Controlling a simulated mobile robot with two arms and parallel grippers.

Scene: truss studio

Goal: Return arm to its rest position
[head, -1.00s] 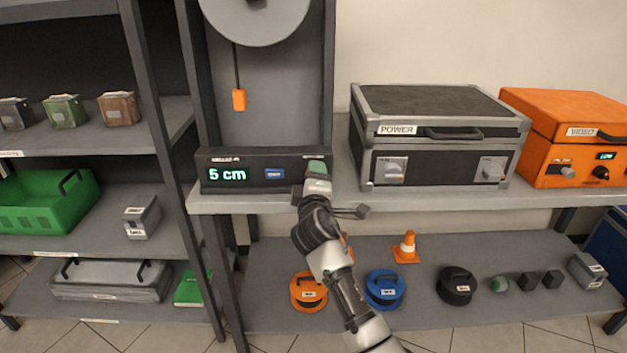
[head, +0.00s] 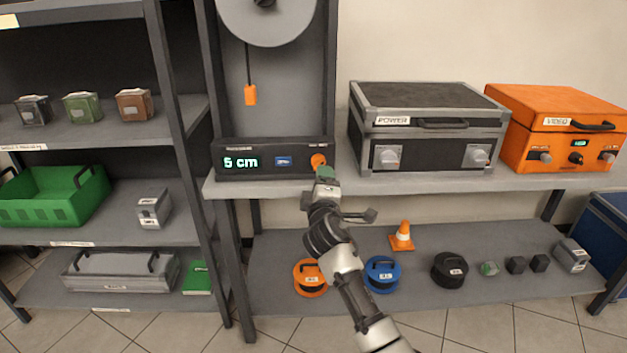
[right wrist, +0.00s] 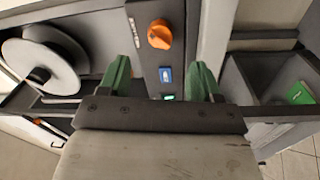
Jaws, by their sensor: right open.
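My right arm reaches up from the bottom of the head view. Its gripper (head: 325,176) has green fingertips just below and in front of an orange knob (head: 318,161) on a black panel (head: 262,174) reading "5 cm". In the right wrist view the gripper (right wrist: 160,78) is open, its two green fingers spread with nothing between them. The orange knob (right wrist: 160,35) and a blue button (right wrist: 166,75) show beyond the fingers, apart from them. My left gripper is in no view.
A POWER case (head: 428,150) and an orange VIDEO case (head: 560,118) stand on the worktop right of the gripper. Cable reels and a cone (head: 402,238) sit on the shelf below. A shelf post (head: 180,140) stands left. Open space lies in front of the shelves.

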